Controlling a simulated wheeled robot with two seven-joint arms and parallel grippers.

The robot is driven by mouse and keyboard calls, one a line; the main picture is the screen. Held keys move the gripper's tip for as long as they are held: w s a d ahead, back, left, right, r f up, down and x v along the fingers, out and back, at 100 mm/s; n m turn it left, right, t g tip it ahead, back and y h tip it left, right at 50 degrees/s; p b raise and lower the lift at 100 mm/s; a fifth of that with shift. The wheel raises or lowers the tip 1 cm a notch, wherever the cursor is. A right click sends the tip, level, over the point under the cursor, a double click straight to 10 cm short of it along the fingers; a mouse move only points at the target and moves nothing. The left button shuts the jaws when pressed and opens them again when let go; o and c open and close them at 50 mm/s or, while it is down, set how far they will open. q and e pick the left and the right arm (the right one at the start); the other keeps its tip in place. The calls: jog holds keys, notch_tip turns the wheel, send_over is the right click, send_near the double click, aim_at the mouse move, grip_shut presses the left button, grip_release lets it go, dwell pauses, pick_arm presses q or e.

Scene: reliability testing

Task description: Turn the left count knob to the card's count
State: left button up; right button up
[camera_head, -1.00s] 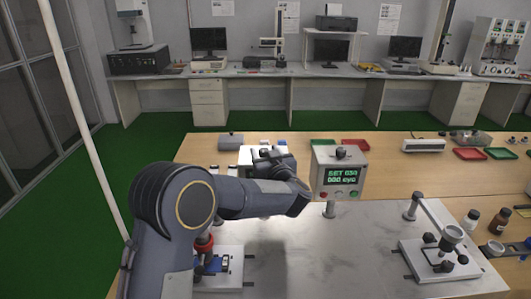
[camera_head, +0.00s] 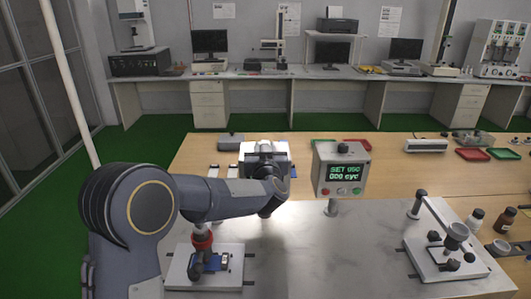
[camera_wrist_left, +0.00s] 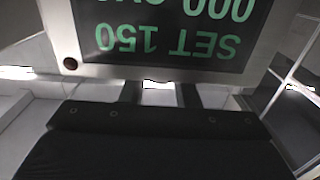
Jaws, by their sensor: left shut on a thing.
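My left gripper (camera_head: 264,148) is at the top of the white left counter box (camera_head: 244,158), largely behind my forearm. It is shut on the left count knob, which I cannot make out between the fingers. In the left wrist view, the two fingers (camera_wrist_left: 160,94) stand at the box's edge, below an upside-down green display (camera_wrist_left: 165,35) that seems to read SET 150 with 000 above. A second counter box (camera_head: 323,170) stands to the right, with a dark knob (camera_head: 341,155) on top and its own green display. I cannot tell which item is the count card. My right gripper is out of view.
A left fixture plate (camera_head: 178,275) and a right fixture (camera_head: 418,262) stand on the grey metal sheet (camera_head: 310,255). Small bottles (camera_head: 475,219) are at the right. The middle of the sheet is clear. Trays (camera_head: 473,154) lie farther back.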

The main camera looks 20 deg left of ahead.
pick_arm(q)
jog(key=o, duration=1)
jog(key=shift+c, duration=0.2)
jog(key=b+v, duration=0.1)
jog(key=v, duration=0.6)
jog(key=shift+s+d+b, duration=0.2)
jog(key=shift+s+b, duration=0.1)
jog(key=shift+s, duration=0.05)
